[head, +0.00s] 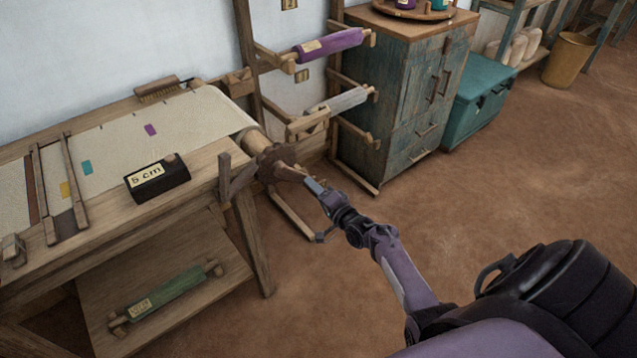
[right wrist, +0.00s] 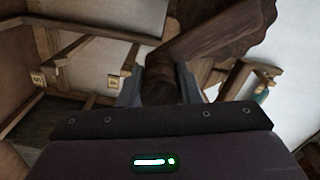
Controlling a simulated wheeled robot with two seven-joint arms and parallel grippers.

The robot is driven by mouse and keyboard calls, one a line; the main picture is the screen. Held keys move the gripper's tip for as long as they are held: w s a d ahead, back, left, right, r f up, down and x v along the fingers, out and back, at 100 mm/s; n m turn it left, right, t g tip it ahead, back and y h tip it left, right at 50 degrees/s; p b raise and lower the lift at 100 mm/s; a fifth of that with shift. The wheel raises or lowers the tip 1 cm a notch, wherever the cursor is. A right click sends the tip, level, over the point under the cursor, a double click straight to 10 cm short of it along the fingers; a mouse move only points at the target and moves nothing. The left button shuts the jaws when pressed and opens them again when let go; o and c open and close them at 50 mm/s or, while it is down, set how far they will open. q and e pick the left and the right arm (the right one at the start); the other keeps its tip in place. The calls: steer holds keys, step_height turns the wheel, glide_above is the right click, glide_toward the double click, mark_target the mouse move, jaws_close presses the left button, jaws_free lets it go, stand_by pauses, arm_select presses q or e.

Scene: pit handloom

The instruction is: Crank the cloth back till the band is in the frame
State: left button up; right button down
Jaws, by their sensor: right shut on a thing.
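Cream cloth (head: 115,140) lies along the loom and wraps onto a roller (head: 252,140) at its right end. It bears small purple, teal and yellow patches. A wooden frame (head: 73,180) of two bars lies across the cloth at the left. A reddish-brown band (head: 39,178) shows partly beside its left bar; I cannot tell its full extent. The dark brown crank (head: 272,160) sits on the roller's end. My right gripper (head: 307,183) is shut on the crank's handle, which shows between its fingers in the right wrist view (right wrist: 160,82). My left gripper is not in view.
A black block (head: 157,181) marked "5 cm" rests on the loom's near edge. A brush (head: 158,90) lies at the back. A rack with purple (head: 330,45) and grey rolls stands behind the crank, beside a cabinet (head: 405,90).

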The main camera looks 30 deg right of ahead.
steer(key=shift+a+f+m, duration=0.5)
steer(key=shift+a+m, duration=0.05)
steer(key=shift+m, duration=0.35)
steer(key=c, duration=1.1)
jaws_free()
steer(key=shift+o, duration=0.2)
steer(key=shift+s, duration=0.15)
steer(key=s+p, duration=0.1)
steer(key=s, duration=0.6)
steer(key=shift+s+d, duration=0.25)
steer(key=shift+s, duration=0.05)
steer(key=shift+f, duration=0.1)
